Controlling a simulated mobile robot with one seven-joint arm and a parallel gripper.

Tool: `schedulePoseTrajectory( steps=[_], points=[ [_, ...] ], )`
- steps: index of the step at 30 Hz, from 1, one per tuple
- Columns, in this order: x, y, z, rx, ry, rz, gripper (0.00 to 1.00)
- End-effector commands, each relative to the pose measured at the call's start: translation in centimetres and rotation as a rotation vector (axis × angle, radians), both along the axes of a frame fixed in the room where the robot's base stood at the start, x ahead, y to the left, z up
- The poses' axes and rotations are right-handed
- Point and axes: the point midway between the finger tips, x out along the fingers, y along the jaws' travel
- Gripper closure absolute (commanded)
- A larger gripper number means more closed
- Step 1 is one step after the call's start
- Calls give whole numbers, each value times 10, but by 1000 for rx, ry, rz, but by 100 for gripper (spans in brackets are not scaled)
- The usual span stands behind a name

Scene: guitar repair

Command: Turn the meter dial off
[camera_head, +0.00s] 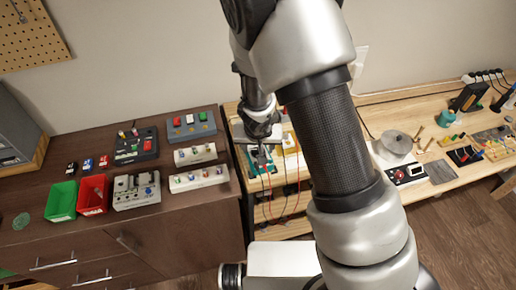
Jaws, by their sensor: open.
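My gripper (262,160) points down over the left end of the light wooden workbench, with its jaws open. A teal item (253,163) lies right under and beside the fingers. A yellow item (290,143) lies just to its right, partly behind my arm. Red and black leads (268,187) run from this spot over the bench's front edge. The meter seems to be among these things, but I cannot tell which one it is. Its dial is too small or hidden, so its setting cannot be read. I cannot tell whether the fingers touch anything.
A dark cabinet (200,203) on the left bears a green bin (61,200), a red bin (93,194) and several small devices. On the right of the bench (405,118) stand a round grey-topped device (396,142) and tools. My arm hides the bench's middle.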

Motion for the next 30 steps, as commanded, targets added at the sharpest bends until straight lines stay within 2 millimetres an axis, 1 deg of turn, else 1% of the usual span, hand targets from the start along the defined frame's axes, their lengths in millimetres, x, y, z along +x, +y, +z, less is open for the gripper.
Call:
schedulePoseTrajectory(
  steps=[5,12,22,26,30],
  points=[
    [0,0,0,0,0,0,46],
    [0,0,1,0,0,0,87],
    [0,1,2,-4,0,-38,87],
    [-1,3,3,-6,0,-99,87],
    [-1,4,3,-10,-1,-197,87]
  ],
)
